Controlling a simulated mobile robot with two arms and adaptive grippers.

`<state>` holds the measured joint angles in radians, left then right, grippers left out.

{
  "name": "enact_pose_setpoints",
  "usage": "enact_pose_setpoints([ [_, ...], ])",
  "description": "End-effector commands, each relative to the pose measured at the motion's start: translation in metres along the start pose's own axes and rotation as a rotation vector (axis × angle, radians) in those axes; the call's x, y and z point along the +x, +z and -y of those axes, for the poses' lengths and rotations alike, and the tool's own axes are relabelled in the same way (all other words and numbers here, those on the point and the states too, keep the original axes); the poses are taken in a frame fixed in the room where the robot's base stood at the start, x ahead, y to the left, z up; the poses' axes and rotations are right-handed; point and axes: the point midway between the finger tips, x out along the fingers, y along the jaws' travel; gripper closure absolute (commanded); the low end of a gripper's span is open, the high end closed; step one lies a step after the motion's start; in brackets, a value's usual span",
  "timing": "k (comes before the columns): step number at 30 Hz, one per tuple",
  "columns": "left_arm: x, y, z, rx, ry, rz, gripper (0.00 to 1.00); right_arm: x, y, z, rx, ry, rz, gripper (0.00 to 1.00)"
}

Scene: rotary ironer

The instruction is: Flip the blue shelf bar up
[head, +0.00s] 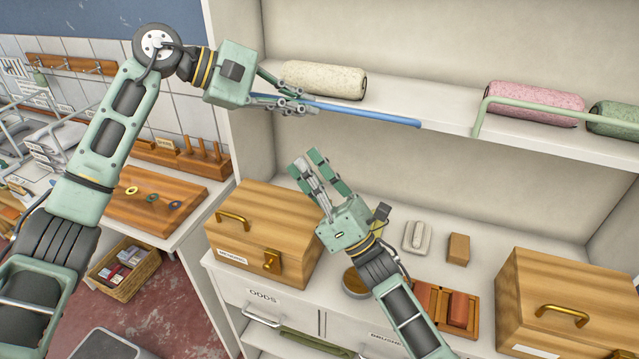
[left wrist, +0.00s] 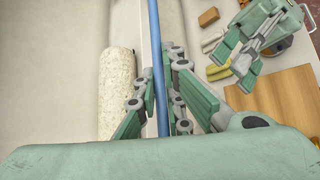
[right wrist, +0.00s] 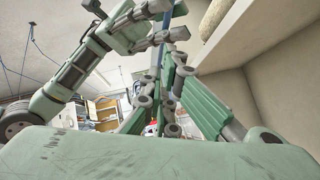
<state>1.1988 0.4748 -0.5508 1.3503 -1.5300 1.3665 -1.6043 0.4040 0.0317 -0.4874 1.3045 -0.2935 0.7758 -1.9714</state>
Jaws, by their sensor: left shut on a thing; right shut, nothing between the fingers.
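The blue shelf bar (head: 365,114) lies low along the front edge of the upper shelf, at about the shelf's level. My left gripper (head: 298,104) is shut on the bar near its left end. In the left wrist view the blue bar (left wrist: 158,60) runs between the fingers (left wrist: 160,95). The fingers hide part of the bar's left end. My right gripper (head: 310,165) is shut and empty, below the shelf and in front of the cabinet's open bay. In the right wrist view its fingers (right wrist: 165,90) are together, and the bar shows small behind them.
A cream roll (head: 323,80) lies on the shelf behind the bar. A pink roll (head: 535,103) and a green roll (head: 615,118) lie right, behind a raised green bar (head: 560,110). Wooden boxes (head: 262,232) (head: 565,300) stand on the counter below, with small items between.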

Motion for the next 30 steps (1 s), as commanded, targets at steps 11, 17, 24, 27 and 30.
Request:
enact_pose_setpoints([
  [11, 0.0, 0.0, -0.001, -0.004, 0.003, 0.0, 1.0, 0.056, 0.021, 0.0, -0.001, 0.0, -0.001, 1.0],
  [17, 0.0, 0.0, -0.001, -0.004, 0.003, 0.0, 1.0, 0.062, 0.027, 0.0, 0.0, -0.001, -0.002, 1.0],
  [24, 0.0, 0.0, -0.001, -0.003, 0.003, 0.0, 1.0, 0.062, 0.028, 0.0, 0.001, -0.001, -0.002, 1.0],
  [27, 0.0, 0.0, -0.001, -0.003, 0.003, 0.0, 1.0, 0.063, 0.028, 0.0, 0.004, -0.004, -0.002, 1.0],
  [30, 0.0, 0.0, -0.001, -0.003, 0.003, 0.0, 1.0, 0.067, 0.033, -0.002, 0.023, -0.021, 0.0, 1.0],
])
